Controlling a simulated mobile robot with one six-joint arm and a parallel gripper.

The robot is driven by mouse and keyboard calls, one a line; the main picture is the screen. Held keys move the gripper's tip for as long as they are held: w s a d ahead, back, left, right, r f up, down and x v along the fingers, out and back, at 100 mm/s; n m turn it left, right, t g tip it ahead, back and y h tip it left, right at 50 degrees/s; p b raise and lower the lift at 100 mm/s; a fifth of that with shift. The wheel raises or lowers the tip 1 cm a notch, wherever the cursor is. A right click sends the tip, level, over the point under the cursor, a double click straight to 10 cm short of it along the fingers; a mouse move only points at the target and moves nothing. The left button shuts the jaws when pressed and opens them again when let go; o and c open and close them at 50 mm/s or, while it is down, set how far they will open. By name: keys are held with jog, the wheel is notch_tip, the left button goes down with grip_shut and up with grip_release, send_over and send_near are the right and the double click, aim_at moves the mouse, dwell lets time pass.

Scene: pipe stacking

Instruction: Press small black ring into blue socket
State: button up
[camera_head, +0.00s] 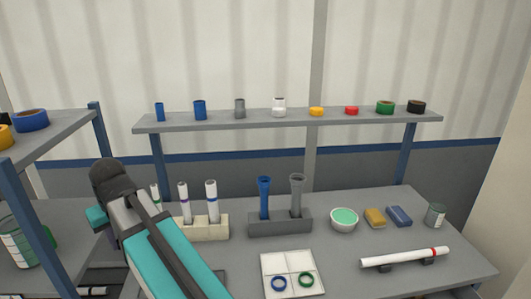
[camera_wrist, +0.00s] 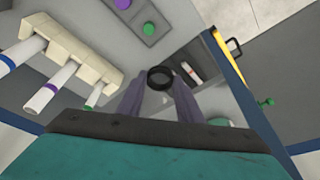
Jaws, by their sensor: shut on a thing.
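In the wrist view my gripper (camera_wrist: 160,88) is shut on a small black ring (camera_wrist: 160,77), held between the fingertips. The ring's opening faces the camera. The blue socket (camera_head: 264,184) is the flared top of an upright blue pipe, standing in a grey block (camera_head: 281,223) on the table in the head view. A grey flared pipe (camera_head: 298,195) stands beside it. In the head view my arm reaches up at the left, well apart from the blue socket, and hides the gripper's fingers and the ring. The blue socket is not visible in the wrist view.
A pale rack (camera_head: 205,228) holds white banded pipes (camera_head: 211,198) between my arm and the grey block. A white tray (camera_head: 292,262) with a blue and a green ring lies in front. A bowl (camera_head: 344,218) stands right of the block. A shelf (camera_head: 290,121) runs behind.

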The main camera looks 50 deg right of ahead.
jog(key=w+d+r+n+p, duration=0.1)
jog(key=d+r+p, duration=0.25)
jog(key=d, duration=0.95)
jog(key=d+r+n+p, duration=0.1)
jog(key=d+r+p, duration=0.25)
jog(key=d, duration=1.05)
jog(key=s+d+r+p, duration=0.2)
jog(key=s+d+p, duration=0.1)
jog(key=d, duration=0.8)
jog(key=s+d+r+n+y+p, duration=0.1)
jog(key=s+d, duration=0.5)
jog(key=d, duration=0.6)
jog(key=r+p, duration=0.1)
jog(key=p, duration=0.1)
jog(key=shift+d+n+p, duration=0.3)
jog(key=shift+f, duration=1.85)
jog(key=shift+f+b, duration=0.85)
jog(key=shift+f, duration=0.8)
jog(key=shift+f, duration=0.25)
